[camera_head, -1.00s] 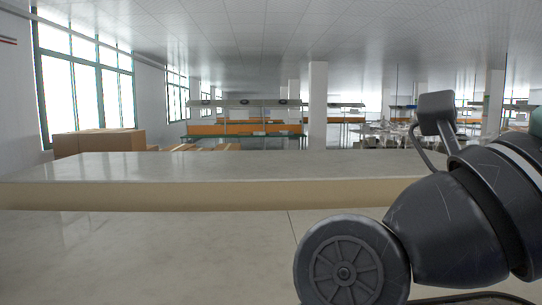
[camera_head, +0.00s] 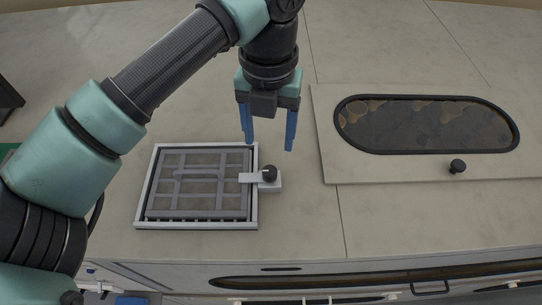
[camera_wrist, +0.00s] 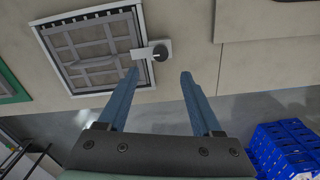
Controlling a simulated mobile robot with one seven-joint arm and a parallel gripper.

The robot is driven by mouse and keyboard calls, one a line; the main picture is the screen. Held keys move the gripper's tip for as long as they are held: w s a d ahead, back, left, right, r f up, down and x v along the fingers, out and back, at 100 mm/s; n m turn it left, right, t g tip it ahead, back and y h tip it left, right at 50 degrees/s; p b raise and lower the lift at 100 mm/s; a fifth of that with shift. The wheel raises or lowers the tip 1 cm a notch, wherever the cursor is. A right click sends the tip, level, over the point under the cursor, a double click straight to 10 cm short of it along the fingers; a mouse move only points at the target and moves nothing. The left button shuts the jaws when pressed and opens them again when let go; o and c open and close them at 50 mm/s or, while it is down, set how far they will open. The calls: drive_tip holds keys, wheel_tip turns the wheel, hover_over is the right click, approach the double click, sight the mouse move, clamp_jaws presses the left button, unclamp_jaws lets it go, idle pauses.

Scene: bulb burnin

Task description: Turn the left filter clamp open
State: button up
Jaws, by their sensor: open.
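The filter (camera_head: 165,186) is a grey grid panel in a light square frame, set in the counter top left of centre in the head view. Its clamp (camera_head: 247,178) is a pale bar with a dark round knob (camera_head: 269,174). It lies at the frame's right side, with the bar reaching over the frame's edge. My gripper (camera_head: 268,145) is open and empty, its two blue fingers pointing down above and behind the clamp. The wrist view shows the fingers (camera_wrist: 160,75) apart, with the clamp knob (camera_wrist: 160,52) just beyond and between them, not touching as far as I can tell.
A raised panel (camera_head: 326,165) with a dark oval window (camera_head: 425,125) and a black knob (camera_head: 457,166) lies to the right. The counter between is clear. Blue crates (camera_wrist: 286,147) stand on the floor past the counter's front edge.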

sight(270, 171)
wheel_tip(270, 171, down, 10)
drive_tip(key=p, duration=0.3)
drive_tip(key=shift+r, duration=0.25)
drive_tip(key=shift+c, duration=0.3)
clamp_jaws()
